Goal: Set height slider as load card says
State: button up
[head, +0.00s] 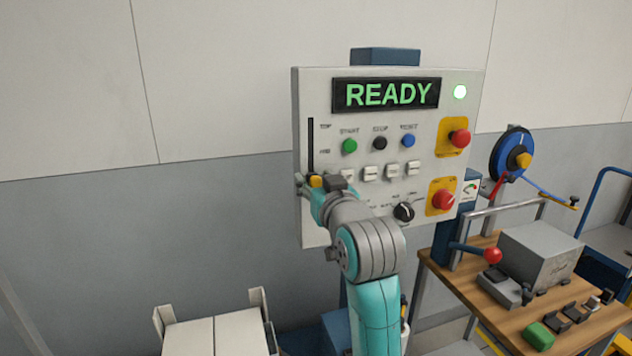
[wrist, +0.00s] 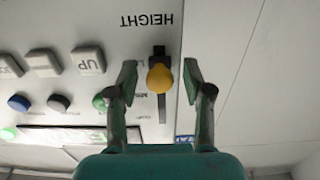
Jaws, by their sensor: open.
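The yellow height slider knob (head: 316,181) sits low in the dark vertical slot (head: 311,145) at the left of the panel, below two position labels. In the upside-down wrist view, the knob (wrist: 160,78) lies between the two fingers of my gripper (wrist: 161,82), with a gap on each side. My gripper is open and holds nothing. The upside-down HEIGHT label (wrist: 147,19) is near the knob's end of the slot. In the head view, my gripper (head: 318,187) partly hides the panel's lower left. I cannot make out a load card in either view.
The panel (head: 303,225) has a green READY display (head: 385,94), round buttons, white keys, a black rotary knob (head: 404,212) and two red knobs on yellow plates. A wooden bench (head: 530,315) with a grey box stands at right. Wall at left is bare.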

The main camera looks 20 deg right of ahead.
aim_at(311, 124)
grip_shut()
notch_tip(311, 124, up, 11)
jog(key=shift+f, duration=0.2)
dwell(0.5)
grip_release()
jog(key=s, duration=1.2)
